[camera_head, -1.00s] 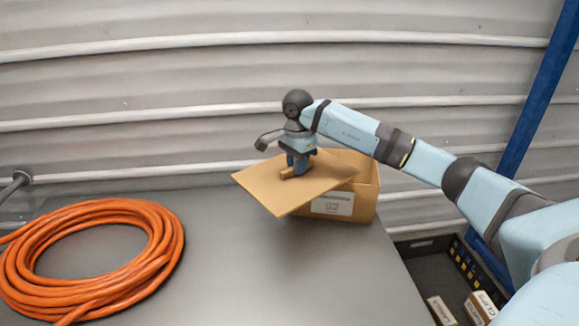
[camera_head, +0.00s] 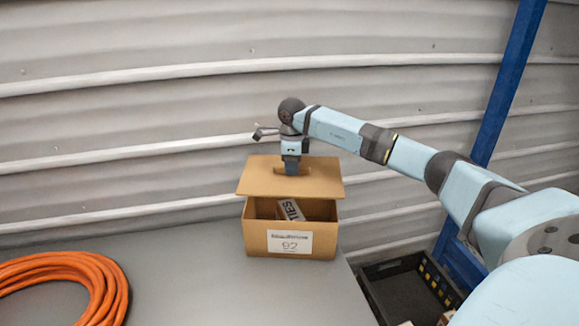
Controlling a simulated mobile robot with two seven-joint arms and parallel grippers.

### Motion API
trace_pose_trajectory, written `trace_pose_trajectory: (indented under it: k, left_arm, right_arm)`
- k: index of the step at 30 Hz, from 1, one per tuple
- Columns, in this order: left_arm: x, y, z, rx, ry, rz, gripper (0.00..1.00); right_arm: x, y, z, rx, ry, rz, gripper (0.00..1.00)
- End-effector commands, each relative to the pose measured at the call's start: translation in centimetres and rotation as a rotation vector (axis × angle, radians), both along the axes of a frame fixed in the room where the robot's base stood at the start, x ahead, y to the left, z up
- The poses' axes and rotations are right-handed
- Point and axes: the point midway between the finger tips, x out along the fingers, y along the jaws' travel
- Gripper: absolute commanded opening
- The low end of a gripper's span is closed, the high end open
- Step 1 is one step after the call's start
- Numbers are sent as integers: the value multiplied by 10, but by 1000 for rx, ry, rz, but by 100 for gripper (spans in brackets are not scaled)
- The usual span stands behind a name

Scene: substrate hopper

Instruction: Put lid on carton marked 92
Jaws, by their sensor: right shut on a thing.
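The carton marked 92 (camera_head: 262,237) stands upright on the grey table, with its white label facing me. Its front is open at the top, and a small box with the letters "TIES" (camera_head: 291,210) shows inside. The flat brown lid (camera_head: 318,185) is above the carton, over its rear part and apart from its front rim. Whether the lid touches the carton's back edge is hidden. My right gripper (camera_head: 291,172) points down and is shut on the lid's raised handle at its middle. My left gripper is not in view.
An orange coiled hose (camera_head: 105,285) lies on the table (camera_head: 190,270) at the left. A dark crate (camera_head: 395,290) is below the table's right edge. A blue post (camera_head: 505,95) and a corrugated wall (camera_head: 150,110) stand behind. The table between hose and carton is clear.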

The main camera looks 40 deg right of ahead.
Motion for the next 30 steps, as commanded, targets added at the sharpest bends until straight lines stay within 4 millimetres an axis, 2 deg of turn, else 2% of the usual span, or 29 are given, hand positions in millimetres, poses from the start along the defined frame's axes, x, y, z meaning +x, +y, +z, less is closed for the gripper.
trace_pose_trajectory:
  k: [8, 21, 30]
  left_arm:
    - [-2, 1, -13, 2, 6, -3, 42]
    - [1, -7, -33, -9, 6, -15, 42]
    - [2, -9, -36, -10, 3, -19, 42]
  right_arm:
    - [0, 0, -18, 1, 1, 1, 0]
    - [0, 0, -61, -1, 1, 2, 0]
    - [0, 0, -71, 0, 0, 2, 0]
